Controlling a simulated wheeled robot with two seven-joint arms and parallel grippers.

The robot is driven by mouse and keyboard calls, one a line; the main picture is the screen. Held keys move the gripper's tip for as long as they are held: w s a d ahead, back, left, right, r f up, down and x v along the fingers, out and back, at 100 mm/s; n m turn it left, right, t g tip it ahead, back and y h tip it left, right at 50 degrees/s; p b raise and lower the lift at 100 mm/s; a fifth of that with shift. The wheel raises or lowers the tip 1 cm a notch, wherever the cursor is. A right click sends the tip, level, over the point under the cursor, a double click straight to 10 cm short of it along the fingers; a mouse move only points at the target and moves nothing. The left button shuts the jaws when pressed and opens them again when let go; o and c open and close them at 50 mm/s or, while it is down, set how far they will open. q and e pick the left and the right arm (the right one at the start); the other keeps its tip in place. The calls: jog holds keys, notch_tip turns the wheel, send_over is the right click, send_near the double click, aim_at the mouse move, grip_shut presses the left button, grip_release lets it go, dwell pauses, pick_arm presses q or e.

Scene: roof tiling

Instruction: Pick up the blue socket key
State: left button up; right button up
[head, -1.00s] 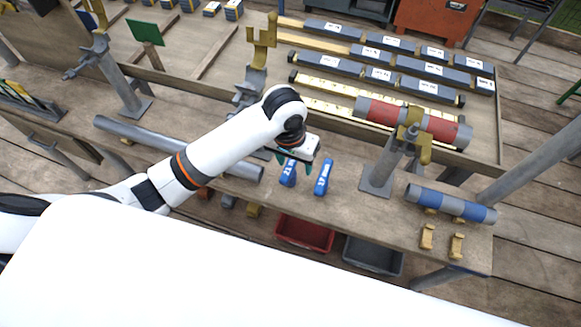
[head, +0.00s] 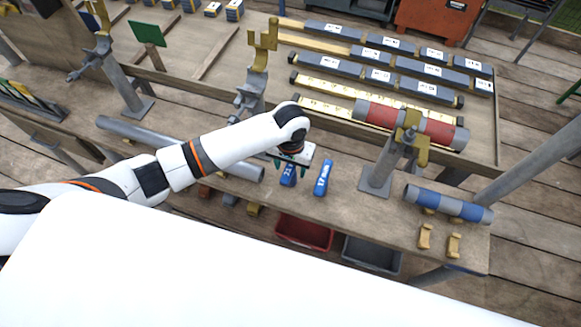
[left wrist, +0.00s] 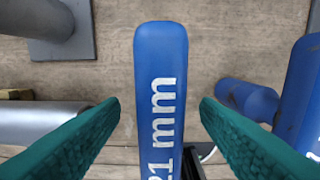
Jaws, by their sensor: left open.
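Two blue socket keys stand out on the wooden bench. One, marked 21 mm, (head: 287,177) is under my left gripper (head: 291,166), which partly hides it in the head view. The other, marked 17 mm, (head: 322,180) lies just to its right. In the left wrist view the 21 mm key (left wrist: 160,62) runs up the middle, between my two open green fingers. A gap shows on each side, so the fingers do not appear to touch it. Part of the second blue key (left wrist: 304,90) shows at the right edge. My right gripper is not in view.
A grey pipe (head: 130,131) lies to the left of the keys. A metal post (head: 378,175) stands to their right, with a red-and-grey pipe (head: 440,130) above it. A blue-and-grey pipe (head: 450,204) lies farther right. Red (head: 303,234) and grey (head: 371,256) bins sit below the front edge.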

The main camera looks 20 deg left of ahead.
pick_arm(q)
jog(key=shift+f, duration=1.3)
grip_shut()
